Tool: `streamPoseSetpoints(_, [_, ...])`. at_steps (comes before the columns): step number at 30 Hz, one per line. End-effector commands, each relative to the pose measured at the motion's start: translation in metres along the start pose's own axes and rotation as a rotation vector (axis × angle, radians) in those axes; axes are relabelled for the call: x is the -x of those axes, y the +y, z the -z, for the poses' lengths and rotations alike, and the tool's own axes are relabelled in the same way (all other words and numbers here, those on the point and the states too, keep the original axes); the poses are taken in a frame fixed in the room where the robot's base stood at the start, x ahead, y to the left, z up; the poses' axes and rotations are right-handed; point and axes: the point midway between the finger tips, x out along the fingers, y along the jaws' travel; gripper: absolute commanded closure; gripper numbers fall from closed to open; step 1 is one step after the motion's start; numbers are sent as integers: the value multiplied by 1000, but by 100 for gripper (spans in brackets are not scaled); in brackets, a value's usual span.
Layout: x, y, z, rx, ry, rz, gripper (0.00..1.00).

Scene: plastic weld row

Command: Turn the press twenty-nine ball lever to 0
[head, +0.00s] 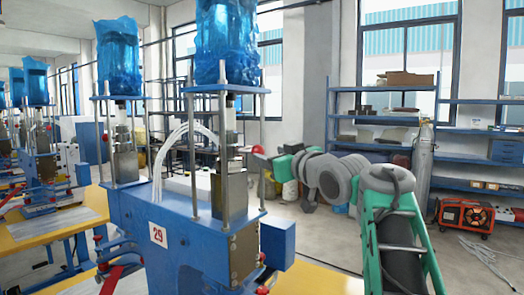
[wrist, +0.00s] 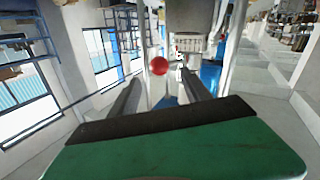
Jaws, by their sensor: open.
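The blue press with the number plate 29 (head: 158,234) stands in the middle of the head view. A red ball (head: 258,149), which looks like the lever's knob, is at the right side of its upper part; its rod is hard to make out. The ball also shows in the wrist view (wrist: 159,65), in line with the gap between my fingers and near their tips. My gripper (head: 266,157) reaches in from the right at the ball's height. In the wrist view my gripper (wrist: 162,78) is open, and I see no grip on the ball. The lever's reading is not legible.
A second red ball (head: 262,290) sits low on the press at the bottom edge. A blue box (head: 278,243) juts from the press's right side. More presses stand in a row at left. Shelves (head: 385,105) and an orange machine (head: 464,216) stand behind, with open floor before them.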

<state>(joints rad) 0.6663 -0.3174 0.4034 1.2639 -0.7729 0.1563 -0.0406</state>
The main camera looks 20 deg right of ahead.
Motion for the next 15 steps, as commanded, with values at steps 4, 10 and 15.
streamPoseSetpoints(4, [-31, 0, 3, -2, -2, 2, 44])
streamPoseSetpoints(10, [-57, 0, 1, -2, -3, -1, 44])
streamPoseSetpoints(15, [-60, 0, -1, -1, -3, -2, 44])
